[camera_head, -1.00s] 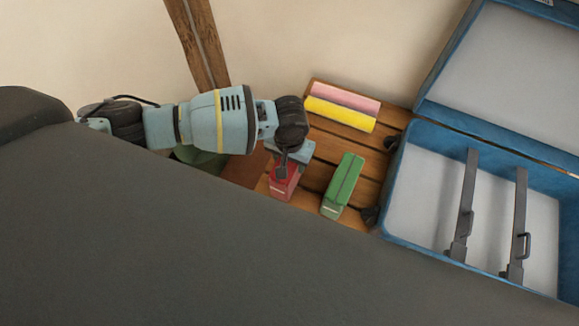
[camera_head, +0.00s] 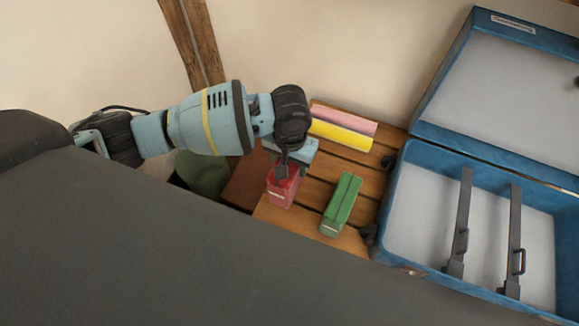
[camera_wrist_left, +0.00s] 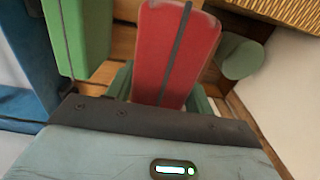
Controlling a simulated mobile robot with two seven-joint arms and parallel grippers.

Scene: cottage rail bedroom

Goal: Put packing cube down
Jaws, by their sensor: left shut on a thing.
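A red packing cube (camera_head: 283,190) stands upright at the left part of the slatted wooden surface (camera_head: 317,190) in the head view. My left gripper (camera_head: 281,172) is shut on it from above. In the left wrist view the red cube (camera_wrist_left: 174,50) sits between the fingers, with a dark strip along its top. I cannot tell whether its base touches the slats. A green packing cube (camera_head: 341,204) stands to its right, apart from it; it also shows at the left wrist view's upper left (camera_wrist_left: 82,35). My right gripper is not in view.
Yellow (camera_head: 341,135) and pink (camera_head: 345,118) rolled items lie at the back of the slats. An open blue suitcase (camera_head: 401,210) with two dark straps stands to the right. A dark green rounded thing (camera_head: 203,173) is at the left. My dark body covers the lower left.

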